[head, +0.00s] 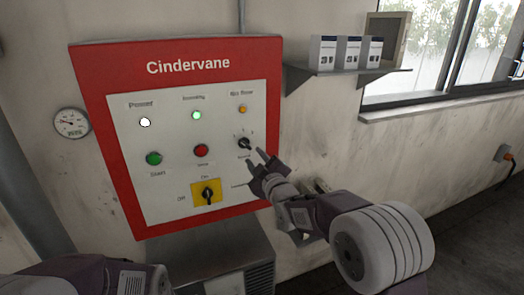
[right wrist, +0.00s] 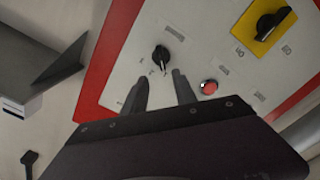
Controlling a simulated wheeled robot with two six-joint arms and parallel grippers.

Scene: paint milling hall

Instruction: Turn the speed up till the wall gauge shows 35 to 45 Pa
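The speed knob (head: 244,144), small and black, sits at the right of the white panel face. It also shows in the right wrist view (right wrist: 160,55), just beyond my fingertips. My right gripper (head: 255,158) is open and empty, its fingers pointing at the panel just below and right of the knob. In the right wrist view my gripper (right wrist: 160,80) has its two fingers apart, with the knob ahead of the gap; I see no grip on it. The round wall gauge (head: 71,123) hangs left of the panel; its needle reading is too small to tell. My left gripper is out of view.
The red Cindervane panel (head: 92,90) carries a lit green lamp (head: 196,115), a green button (head: 153,158), a red button (head: 201,150) and a yellow-backed rotary switch (head: 207,195). A shelf (head: 345,76) with several boxes juts out at upper right.

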